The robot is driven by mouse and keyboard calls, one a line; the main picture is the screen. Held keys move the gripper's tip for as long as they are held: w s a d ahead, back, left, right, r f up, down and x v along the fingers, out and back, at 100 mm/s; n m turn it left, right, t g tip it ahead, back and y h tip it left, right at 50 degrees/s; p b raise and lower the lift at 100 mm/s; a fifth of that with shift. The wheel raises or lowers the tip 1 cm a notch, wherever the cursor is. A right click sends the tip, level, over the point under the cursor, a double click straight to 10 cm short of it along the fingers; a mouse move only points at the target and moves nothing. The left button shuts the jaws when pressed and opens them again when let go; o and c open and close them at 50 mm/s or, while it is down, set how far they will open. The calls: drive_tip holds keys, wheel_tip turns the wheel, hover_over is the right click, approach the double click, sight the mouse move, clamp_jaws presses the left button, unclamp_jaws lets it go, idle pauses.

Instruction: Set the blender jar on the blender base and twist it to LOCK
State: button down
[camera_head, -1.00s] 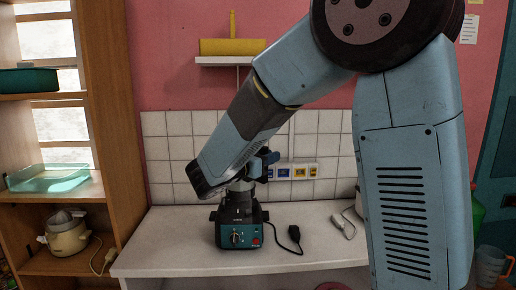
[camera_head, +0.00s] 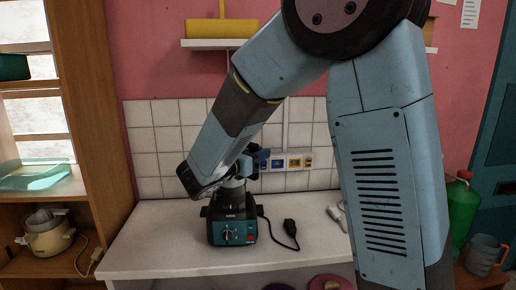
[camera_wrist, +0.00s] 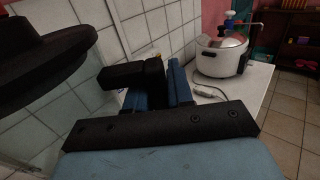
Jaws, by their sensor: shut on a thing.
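The blender base (camera_head: 232,228), teal and black with a front dial, stands upright on the white counter. Just above it, a greyish part of the blender jar (camera_head: 233,184) shows below my forearm; the rest of the jar is hidden there. My gripper (camera_head: 258,160) is to the upper right of the base, partly behind my arm. In the wrist view my gripper (camera_wrist: 158,90) is shut on the jar's black handle (camera_wrist: 133,75). A broad black round part, seemingly the jar's lid (camera_wrist: 45,55), is at upper left. I cannot tell whether the jar is seated or locked.
A black cord and plug (camera_head: 290,228) lie right of the base. A white rice cooker (camera_wrist: 220,55) stands farther along the counter (camera_head: 160,255). The tiled wall (camera_head: 155,140) is close behind. A wooden shelf unit (camera_head: 95,120) is at left; a green jug (camera_head: 461,215) is at right.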

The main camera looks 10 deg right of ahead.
drive_tip(key=shift+f, duration=0.35)
drive_tip(key=shift+s, duration=0.15)
idle(0.8)
drive_tip(key=shift+f, duration=1.5)
idle(0.4)
